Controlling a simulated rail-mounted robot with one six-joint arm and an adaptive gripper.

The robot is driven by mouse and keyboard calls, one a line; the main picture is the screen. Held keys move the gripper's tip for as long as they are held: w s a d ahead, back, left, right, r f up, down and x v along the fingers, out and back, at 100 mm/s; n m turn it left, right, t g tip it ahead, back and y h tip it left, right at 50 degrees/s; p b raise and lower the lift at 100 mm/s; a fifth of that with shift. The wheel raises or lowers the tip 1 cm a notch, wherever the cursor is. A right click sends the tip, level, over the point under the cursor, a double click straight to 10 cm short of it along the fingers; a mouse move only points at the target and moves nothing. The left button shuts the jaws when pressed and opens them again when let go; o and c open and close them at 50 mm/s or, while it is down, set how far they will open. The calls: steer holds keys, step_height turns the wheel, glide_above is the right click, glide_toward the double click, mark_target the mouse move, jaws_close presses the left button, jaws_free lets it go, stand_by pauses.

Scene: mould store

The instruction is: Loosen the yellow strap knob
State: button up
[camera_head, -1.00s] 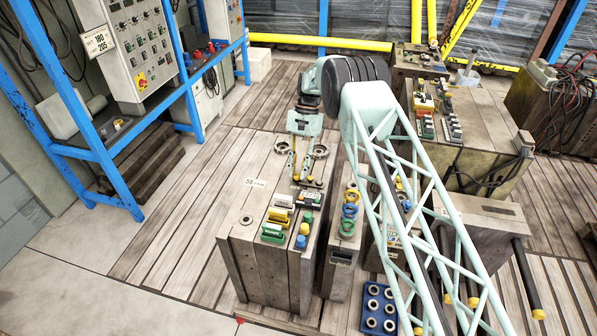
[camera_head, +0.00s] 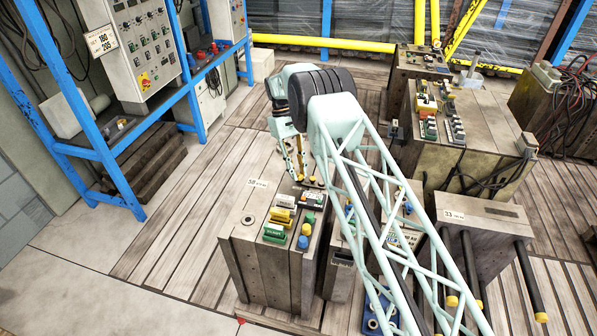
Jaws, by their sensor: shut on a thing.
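My gripper (camera_head: 300,178) points down at the far end of the top of the front mould block (camera_head: 262,240). Its slim yellowish fingers are close together, with their tips at the block's top. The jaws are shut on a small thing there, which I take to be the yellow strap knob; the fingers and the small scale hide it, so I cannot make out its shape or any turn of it. A small dark fitting (camera_head: 317,182) lies just right of the fingertips.
A blue tray (camera_head: 372,326) is partly hidden. Floor on the left is clear.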

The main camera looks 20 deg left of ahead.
steer(key=shift+s+n+t+h, duration=0.15)
steer(key=shift+n+t+h, duration=0.2)
steer(key=shift+n, duration=0.85)
steer(key=o, duration=0.9)
steer(key=shift+c, duration=0.2)
steer(key=shift+a+r, duration=0.15)
steer(key=v, duration=1.1)
steer(key=shift+r, duration=0.35)
steer(key=shift+r, duration=0.1)
